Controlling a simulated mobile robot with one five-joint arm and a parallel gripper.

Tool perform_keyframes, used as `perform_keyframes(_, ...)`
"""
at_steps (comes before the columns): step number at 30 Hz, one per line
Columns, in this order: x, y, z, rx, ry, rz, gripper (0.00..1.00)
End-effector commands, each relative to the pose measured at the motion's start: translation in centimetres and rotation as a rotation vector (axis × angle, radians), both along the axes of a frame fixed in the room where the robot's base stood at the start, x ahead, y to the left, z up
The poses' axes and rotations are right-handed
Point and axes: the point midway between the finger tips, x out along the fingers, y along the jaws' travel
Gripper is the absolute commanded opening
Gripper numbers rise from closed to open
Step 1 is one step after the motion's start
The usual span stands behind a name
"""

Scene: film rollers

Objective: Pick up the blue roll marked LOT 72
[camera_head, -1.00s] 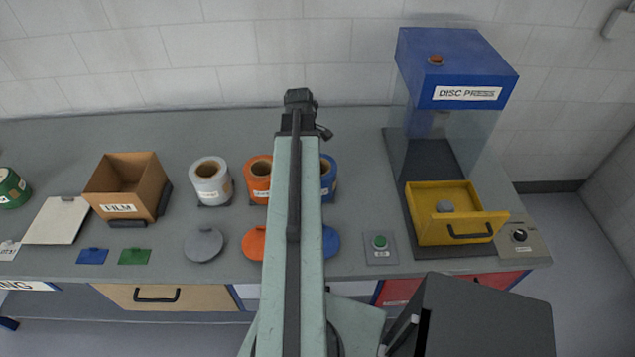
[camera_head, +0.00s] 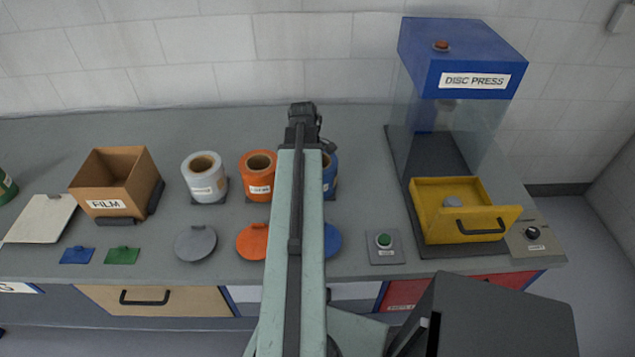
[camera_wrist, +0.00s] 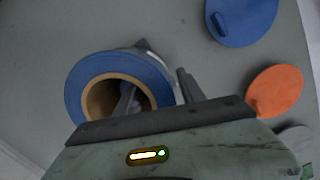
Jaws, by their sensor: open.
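The blue roll (camera_head: 331,178) stands upright on the bench, mostly hidden behind my arm in the head view. Its label cannot be read. In the wrist view the blue roll (camera_wrist: 84,73) shows from above with its brown core (camera_wrist: 98,93). My gripper (camera_wrist: 157,93) is open over it. One finger shows over or in the core hole, and the other is outside the roll on its right side, so the wall lies between them. How deep the fingers reach is unclear. In the head view my gripper (camera_head: 304,130) is above the roll's left side.
An orange roll (camera_head: 258,184) and a pale roll (camera_head: 204,186) stand to the left. Blue (camera_head: 332,241), orange (camera_head: 251,243) and grey (camera_head: 195,245) discs lie in front. A film box (camera_head: 122,186) stands left; the disc press (camera_head: 462,65) with its yellow drawer (camera_head: 462,231) stands right.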

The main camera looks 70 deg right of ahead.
Motion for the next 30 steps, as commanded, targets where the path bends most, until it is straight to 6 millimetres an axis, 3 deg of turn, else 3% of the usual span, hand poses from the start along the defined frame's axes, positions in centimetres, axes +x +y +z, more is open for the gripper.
perform_keyframes(4,0.03,0.00,0.22,0.000,0.000,0.000,0.47)
perform_keyframes(9,0.04,0.02,0.23,0.000,0.000,0.001,0.00)
perform_keyframes(30,0.07,0.04,0.22,0.000,0.001,0.002,0.00)
